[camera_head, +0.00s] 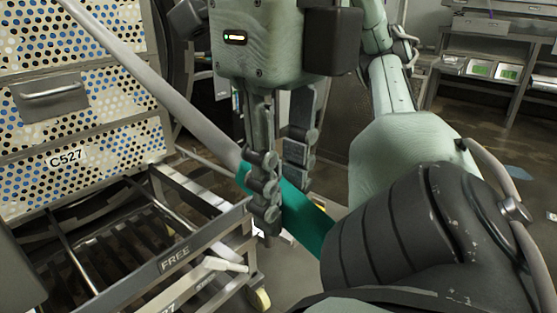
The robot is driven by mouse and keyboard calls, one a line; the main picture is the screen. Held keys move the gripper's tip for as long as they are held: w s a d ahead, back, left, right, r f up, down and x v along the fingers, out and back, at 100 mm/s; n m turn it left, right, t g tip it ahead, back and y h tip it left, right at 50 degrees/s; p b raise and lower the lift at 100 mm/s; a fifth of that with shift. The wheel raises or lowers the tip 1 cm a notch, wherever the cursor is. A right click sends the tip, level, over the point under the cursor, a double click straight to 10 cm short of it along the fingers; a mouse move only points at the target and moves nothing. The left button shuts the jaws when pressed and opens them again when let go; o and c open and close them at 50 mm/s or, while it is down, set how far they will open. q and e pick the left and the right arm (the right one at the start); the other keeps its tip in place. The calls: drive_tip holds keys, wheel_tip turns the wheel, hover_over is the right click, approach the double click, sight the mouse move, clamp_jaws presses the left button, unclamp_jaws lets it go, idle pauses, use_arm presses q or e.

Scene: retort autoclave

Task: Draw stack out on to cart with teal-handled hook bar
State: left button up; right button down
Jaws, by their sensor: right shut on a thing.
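My right gripper (280,175) is shut on the teal handle (302,219) of the hook bar. The bar's grey shaft (165,90) slants up and left from the gripper, across the front of the perforated stack (70,110), and leaves the picture at the top. The hook end is out of view. The stack has perforated metal sides, a grey pull handle and the label C527. It stands at the left. The cart (205,237), a metal frame marked FREE, is below and in front of it, with its open slatted deck in view. My left gripper is not in view.
A cart wheel (260,299) shows at the bottom. A dark round-edged opening or door stands behind the stack. A bench with small screens (480,69) is at the far right. Grey floor lies open between the cart and that bench. My right arm covers the lower right.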

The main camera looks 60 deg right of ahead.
sight(230, 142)
drive_tip(key=shift+s+r, duration=0.1)
idle(0.3)
drive_tip(key=shift+w+d+p, duration=0.25)
drive_tip(key=shift+w+p, duration=0.35)
drive_tip(key=shift+w, duration=0.45)
drive_tip(key=shift+w+d+p, duration=0.2)
drive_tip(key=shift+w+p, duration=0.4)
drive_tip(key=shift+w, duration=0.4)
drive_tip(key=shift+w+d, duration=0.1)
drive_tip(key=shift+w, duration=0.2)
drive_tip(key=shift+w+d+p, duration=0.15)
drive_tip(key=shift+w+p, duration=0.2)
drive_tip(key=shift+w, duration=0.35)
drive_tip(key=shift+w+d, duration=0.15)
drive_tip(key=shift+w, duration=0.5)
drive_tip(key=shift+w+d+p, duration=0.15)
drive_tip(key=shift+w+p, duration=0.15)
drive_tip(key=shift+w, duration=0.35)
drive_tip(key=shift+w+d+p, duration=0.15)
drive_tip(key=shift+w+p, duration=0.15)
drive_tip(key=shift+w, duration=0.35)
drive_tip(key=shift+w+d, duration=0.15)
drive_tip(key=shift+w, duration=0.5)
